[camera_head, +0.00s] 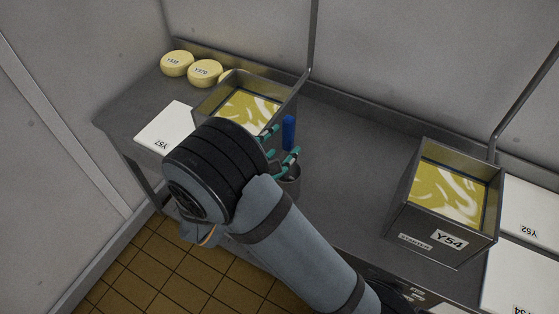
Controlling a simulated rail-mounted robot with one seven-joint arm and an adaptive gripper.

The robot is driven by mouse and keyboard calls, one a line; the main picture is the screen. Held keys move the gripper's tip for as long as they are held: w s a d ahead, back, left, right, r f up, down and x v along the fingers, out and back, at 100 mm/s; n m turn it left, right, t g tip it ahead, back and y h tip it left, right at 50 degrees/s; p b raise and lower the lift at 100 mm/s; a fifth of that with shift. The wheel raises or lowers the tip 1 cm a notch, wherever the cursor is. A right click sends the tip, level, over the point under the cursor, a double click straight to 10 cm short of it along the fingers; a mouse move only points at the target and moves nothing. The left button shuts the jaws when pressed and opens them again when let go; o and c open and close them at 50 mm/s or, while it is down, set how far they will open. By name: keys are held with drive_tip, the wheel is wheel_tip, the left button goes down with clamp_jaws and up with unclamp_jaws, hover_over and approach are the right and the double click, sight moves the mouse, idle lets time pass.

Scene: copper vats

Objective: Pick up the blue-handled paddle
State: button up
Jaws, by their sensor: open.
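The blue handle of the paddle (289,132) stands upright on the grey worktop side, right of the left vat. The paddle's lower part is hidden behind my gripper and a small round grey container (291,184); I cannot tell whether it stands inside it. My gripper (284,145) has teal-tipped fingers, open, one at the upper left of the handle and others just below it. The fingers look close to the handle; contact is not clear. My arm hides part of the scene in front.
A vat of yellow liquid (283,92) stands behind my arm. Yellow wheels (177,63) and a white board Y57 (161,127) lie at left. White boards, including Y52 (532,207), are at right. Worktop (350,150) between the vats is clear.

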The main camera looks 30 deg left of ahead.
sight(283, 143)
drive_tip(key=x, duration=0.4)
drive_tip(key=shift+r+p, duration=0.2)
drive_tip(key=shift+p, duration=0.1)
drive_tip(key=shift+s, duration=0.2)
drive_tip(key=shift+w, duration=0.15)
drive_tip(key=shift+c, duration=1.3)
clamp_jaws()
